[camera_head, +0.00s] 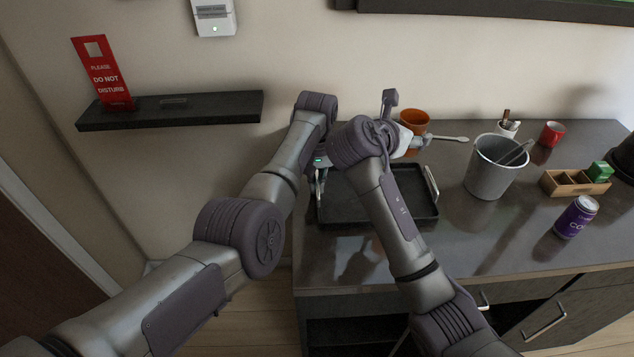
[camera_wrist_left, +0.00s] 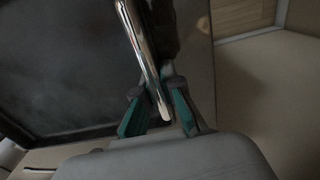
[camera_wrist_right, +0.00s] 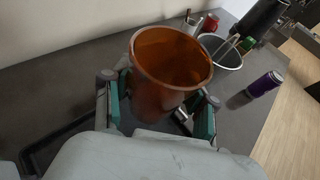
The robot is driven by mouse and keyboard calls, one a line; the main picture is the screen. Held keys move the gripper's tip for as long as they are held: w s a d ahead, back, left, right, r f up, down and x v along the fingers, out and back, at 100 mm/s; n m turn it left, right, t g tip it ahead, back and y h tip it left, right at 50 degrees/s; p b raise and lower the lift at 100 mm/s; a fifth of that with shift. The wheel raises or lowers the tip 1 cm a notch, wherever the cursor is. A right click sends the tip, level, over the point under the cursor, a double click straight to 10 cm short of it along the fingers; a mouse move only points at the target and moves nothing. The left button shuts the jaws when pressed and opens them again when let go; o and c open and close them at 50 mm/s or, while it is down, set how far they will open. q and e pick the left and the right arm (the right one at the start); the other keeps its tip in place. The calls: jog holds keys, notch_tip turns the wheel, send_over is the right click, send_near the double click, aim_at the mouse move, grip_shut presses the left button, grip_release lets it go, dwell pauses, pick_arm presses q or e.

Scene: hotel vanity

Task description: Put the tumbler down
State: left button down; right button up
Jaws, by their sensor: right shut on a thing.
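The tumbler is an orange-brown, open-topped cup (camera_wrist_right: 168,72). My right gripper (camera_wrist_right: 160,106) has its fingers on both sides of it and is shut on it. In the head view the tumbler (camera_head: 413,119) shows behind the tray's back right corner, partly hidden by my right arm. Whether its base touches the counter is hidden. My left gripper (camera_wrist_left: 158,112) is at the black tray's left handle (camera_wrist_left: 143,50). The chrome handle lies between its fingers, which look apart.
The black tray (camera_head: 345,210) lies on the dark counter under my crossing arms. To its right stand a grey bucket (camera_head: 490,175), a purple can (camera_head: 576,217), a wooden box (camera_head: 572,186) and a red cup (camera_head: 552,134). A shelf (camera_head: 200,108) is on the left wall.

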aim_at(409, 152)
dwell(0.3)
jog(key=f+n+y, duration=0.1)
jog(key=d+f+n+t+y, duration=0.1)
jog(key=shift+w+f+n+t+y, duration=0.1)
jog(key=shift+w+n+t+y, duration=0.2)
jog(key=shift+w+n, duration=0.1)
jog(key=shift+s+f+n+t+y, duration=0.1)
jog(key=shift+f+n+t+y, duration=0.3)
jog(key=shift+n+y, duration=0.2)
jog(key=shift+s+a+f+n+y, duration=0.15)
jog(key=shift+f+n+y, duration=0.15)
jog(key=shift+n+y, duration=0.2)
jog(key=shift+s+a+f+n+y, duration=0.15)
jog(key=shift+f+n+y, duration=0.1)
jog(key=shift+n+y, duration=0.2)
jog(key=shift+t+y, duration=0.25)
jog(key=shift+t, duration=0.05)
jog(key=f, duration=0.5)
jog(key=shift+a+f, duration=0.2)
jog(key=shift+f, duration=2.2)
jog(key=shift+f, duration=0.15)
jog(key=o, duration=1.3)
